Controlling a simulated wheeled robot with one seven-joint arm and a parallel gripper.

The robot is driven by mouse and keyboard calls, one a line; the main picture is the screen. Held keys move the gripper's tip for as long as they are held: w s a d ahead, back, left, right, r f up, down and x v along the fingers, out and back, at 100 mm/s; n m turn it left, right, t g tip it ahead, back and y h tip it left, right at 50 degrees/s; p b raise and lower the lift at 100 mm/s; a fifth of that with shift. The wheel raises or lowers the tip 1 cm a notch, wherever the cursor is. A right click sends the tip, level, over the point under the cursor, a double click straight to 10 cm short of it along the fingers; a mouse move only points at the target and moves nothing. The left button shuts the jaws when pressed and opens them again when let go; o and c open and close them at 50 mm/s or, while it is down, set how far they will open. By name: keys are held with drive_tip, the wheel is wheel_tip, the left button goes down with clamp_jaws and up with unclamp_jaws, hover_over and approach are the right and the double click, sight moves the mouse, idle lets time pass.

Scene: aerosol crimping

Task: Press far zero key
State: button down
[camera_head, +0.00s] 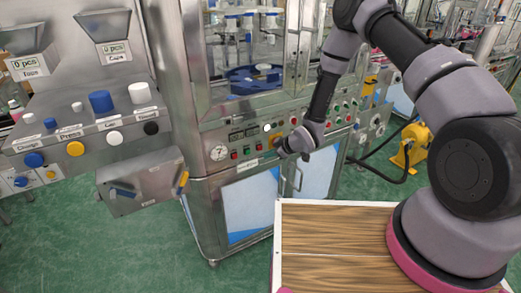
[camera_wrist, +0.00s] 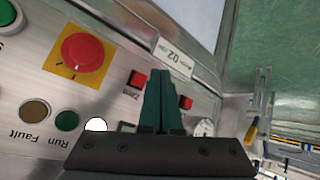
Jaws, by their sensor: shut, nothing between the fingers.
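In the wrist view, a small square red key (camera_wrist: 137,79) with a "Zero" label sits on the metal panel, just left of my fingertips. A second small red key (camera_wrist: 186,103) shows just right of the fingers; its label is not visible. I cannot tell from this view which key is the far one. My gripper (camera_wrist: 160,82) has its dark green fingers together and empty, between the two keys in the picture. Contact with the panel cannot be told. In the head view, my gripper (camera_head: 281,153) is at the front of the machine's control panel (camera_head: 212,137), hiding part of it.
A red knob on a yellow square (camera_wrist: 82,48), a white label plate (camera_wrist: 173,57) and lamps marked Run (camera_wrist: 67,121) and Fault (camera_wrist: 34,110) are close by. In the head view, a pressure gauge (camera_head: 219,153) is left of my gripper. A wooden-topped surface (camera_head: 330,245) lies below.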

drive_tip(key=shift+s+d, duration=0.4)
drive_tip(key=shift+s, duration=0.2)
drive_tip(key=shift+s+d, duration=0.35)
drive_tip(key=shift+s, duration=0.2)
drive_tip(key=w+d+r+m+t+h, duration=0.15)
drive_tip(key=d+r, duration=0.25)
drive_tip(key=r, duration=0.4)
drive_tip(key=w+d+r+m+h, duration=0.1)
drive_tip(key=w+d+r+m, duration=0.2)
drive_tip(key=r, duration=0.6)
drive_tip(key=w+d+r+m+h, duration=0.1)
drive_tip(key=w+d+r+h, duration=0.1)
drive_tip(key=d+r, duration=0.5)
drive_tip(key=s+d+r+m+h, duration=0.1)
drive_tip(key=s+d+r+m, duration=0.1)
drive_tip(key=r, duration=0.4)
drive_tip(key=s+d+r+m, duration=0.2)
drive_tip(key=d+r, duration=0.1)
drive_tip(key=r, duration=0.3)
drive_tip(key=s+d+r+m, duration=0.4)
drive_tip(key=s+d+r, duration=0.2)
drive_tip(key=s+r, duration=0.55)
drive_tip(key=s+r+m, duration=0.2)
drive_tip(key=s, duration=0.6)
drive_tip(key=s+r+m, duration=0.3)
drive_tip(key=s, duration=0.5)
drive_tip(key=shift+s+d+r, duration=0.2)
drive_tip(key=shift+d+r, duration=0.05)
drive_tip(key=shift+d, duration=0.15)
